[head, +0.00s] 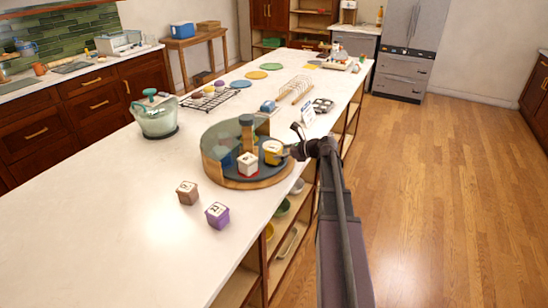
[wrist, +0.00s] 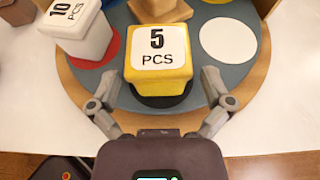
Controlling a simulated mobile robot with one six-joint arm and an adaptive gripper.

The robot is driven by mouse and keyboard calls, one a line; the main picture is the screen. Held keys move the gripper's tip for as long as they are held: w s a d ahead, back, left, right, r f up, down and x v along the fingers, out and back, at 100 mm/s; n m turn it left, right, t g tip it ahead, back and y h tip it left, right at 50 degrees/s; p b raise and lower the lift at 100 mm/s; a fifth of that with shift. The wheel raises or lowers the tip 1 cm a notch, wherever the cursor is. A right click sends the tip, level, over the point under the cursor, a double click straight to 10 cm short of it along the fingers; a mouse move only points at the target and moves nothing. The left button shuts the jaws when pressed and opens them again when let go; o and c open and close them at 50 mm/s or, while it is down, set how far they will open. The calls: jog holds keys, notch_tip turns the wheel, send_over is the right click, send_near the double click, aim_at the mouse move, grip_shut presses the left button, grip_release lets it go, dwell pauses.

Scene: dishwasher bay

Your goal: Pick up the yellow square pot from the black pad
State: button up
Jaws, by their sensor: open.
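The yellow square pot (wrist: 158,82) has a white top marked "5 PCS" and stands on the black pad (wrist: 163,102), which shows as a dark edge beneath it. In the head view the pot (head: 272,155) sits at the right side of the round turntable. My gripper (wrist: 158,105) is open, with one finger on each side of the pot's near part. I cannot tell whether the fingers touch it. In the head view my gripper (head: 290,152) reaches in from the right, beside the pot.
A white pot marked "10 PCS" (wrist: 78,28) stands on a red pad, left of the yellow pot. A white pad (wrist: 228,40) is bare. A curved clear guard (head: 217,150) rims the turntable. Brown (head: 187,192) and purple (head: 217,215) pots stand on the counter, whose front left is clear.

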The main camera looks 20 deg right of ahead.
jog(key=shift+b+x, duration=0.4)
jog(key=shift+x, duration=1.1)
jog(key=shift+s, duration=0.1)
jog(key=c, duration=1.1)
